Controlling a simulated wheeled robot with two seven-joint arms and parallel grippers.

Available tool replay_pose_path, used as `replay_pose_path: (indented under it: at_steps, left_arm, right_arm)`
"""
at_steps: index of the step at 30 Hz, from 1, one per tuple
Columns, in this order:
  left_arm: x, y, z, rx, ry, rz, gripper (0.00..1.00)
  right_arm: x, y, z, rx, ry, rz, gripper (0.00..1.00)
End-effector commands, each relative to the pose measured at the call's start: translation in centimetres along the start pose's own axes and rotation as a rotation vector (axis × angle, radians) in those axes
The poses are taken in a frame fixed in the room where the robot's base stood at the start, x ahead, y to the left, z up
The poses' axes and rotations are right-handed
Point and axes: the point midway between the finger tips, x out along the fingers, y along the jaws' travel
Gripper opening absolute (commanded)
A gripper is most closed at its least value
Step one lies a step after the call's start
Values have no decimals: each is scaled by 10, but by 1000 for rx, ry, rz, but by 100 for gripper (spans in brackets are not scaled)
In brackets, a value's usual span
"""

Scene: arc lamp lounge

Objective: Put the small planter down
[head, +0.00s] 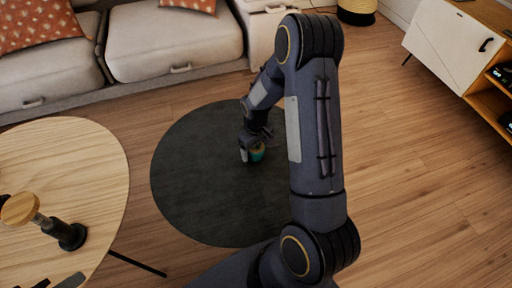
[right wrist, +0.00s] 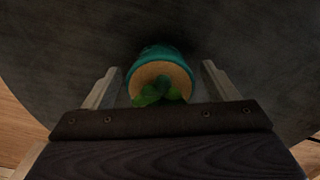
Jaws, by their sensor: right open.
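The small planter (right wrist: 161,75) is a teal pot with a tan top and green leaves. In the right wrist view it stands between the two fingers of my right gripper (right wrist: 160,85), with a gap on each side. In the head view the planter (head: 257,152) shows on the round dark rug (head: 195,190), partly hidden by my right gripper (head: 250,152). My right gripper is open around it, fingers pointing down toward the rug. My left gripper is not in view.
A round wooden table (head: 85,150) stands at the left, with a dark object with a round wooden top (head: 20,208) on it. A grey sofa (head: 170,45) is at the back, a white and wood cabinet (head: 450,45) at the right. Wooden floor (head: 420,200) is clear at the right.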

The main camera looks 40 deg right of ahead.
Motion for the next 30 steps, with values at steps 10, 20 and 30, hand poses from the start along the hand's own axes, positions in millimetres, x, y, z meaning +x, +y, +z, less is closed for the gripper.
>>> replay_pose_path:
  at_steps: [10,20,30]
  left_arm:
    - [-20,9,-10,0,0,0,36]
    - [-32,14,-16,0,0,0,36]
    - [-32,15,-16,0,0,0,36]
  right_arm:
    - [-68,0,-1,-1,5,1,80]
    - [-117,0,0,-1,2,0,80]
    - [-195,-28,32,89,133,-92,80]
